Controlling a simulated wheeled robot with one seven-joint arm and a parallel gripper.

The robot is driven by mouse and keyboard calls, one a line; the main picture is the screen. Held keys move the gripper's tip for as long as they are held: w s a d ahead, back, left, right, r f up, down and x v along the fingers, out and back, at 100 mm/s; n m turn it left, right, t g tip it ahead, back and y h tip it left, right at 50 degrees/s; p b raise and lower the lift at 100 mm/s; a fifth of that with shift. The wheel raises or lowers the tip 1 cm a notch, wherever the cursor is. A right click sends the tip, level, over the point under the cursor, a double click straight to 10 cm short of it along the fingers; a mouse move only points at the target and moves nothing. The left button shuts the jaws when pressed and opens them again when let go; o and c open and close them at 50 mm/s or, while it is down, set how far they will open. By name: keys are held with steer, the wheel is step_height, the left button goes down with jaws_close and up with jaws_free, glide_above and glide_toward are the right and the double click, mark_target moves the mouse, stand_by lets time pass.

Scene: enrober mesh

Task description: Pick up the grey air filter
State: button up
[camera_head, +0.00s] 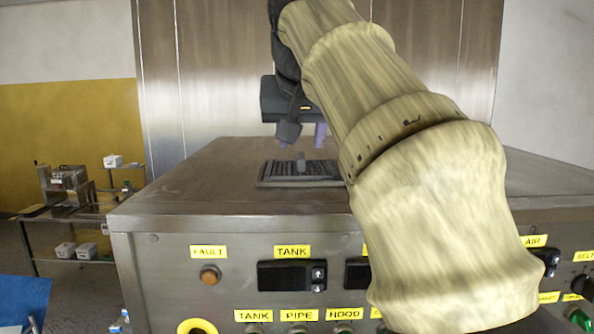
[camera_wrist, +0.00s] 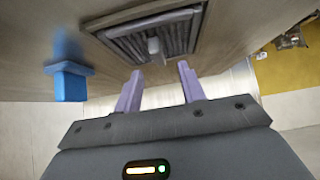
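The grey air filter (camera_head: 281,174) lies flat on the steel machine top in the head view, a dark framed rectangle with pleats and a small upright knob (camera_head: 301,162). In the wrist view the filter (camera_wrist: 182,40) is ahead of the fingers, with its pale knob (camera_wrist: 154,45) near its middle. My gripper (camera_head: 305,140) is above the filter in the head view, with a gap between. In the wrist view my gripper (camera_wrist: 158,80) has its two purple fingers spread apart, with nothing between them. My arm covers the right part of the machine top.
A blue object (camera_wrist: 70,80) stands on the machine top beside the filter in the wrist view. The machine's front panel (camera_head: 230,290) carries labelled switches and displays. A side table (camera_head: 75,210) with equipment stands at the left. The machine top left of the filter is clear.

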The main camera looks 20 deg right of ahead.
mark_target(301, 156)
steer(key=shift+s, duration=0.1)
steer(key=shift+p+x, duration=0.7)
steer(key=shift+x, duration=2.05)
steer(key=shift+r, duration=0.1)
steer(key=shift+c, duration=0.2)
jaws_close()
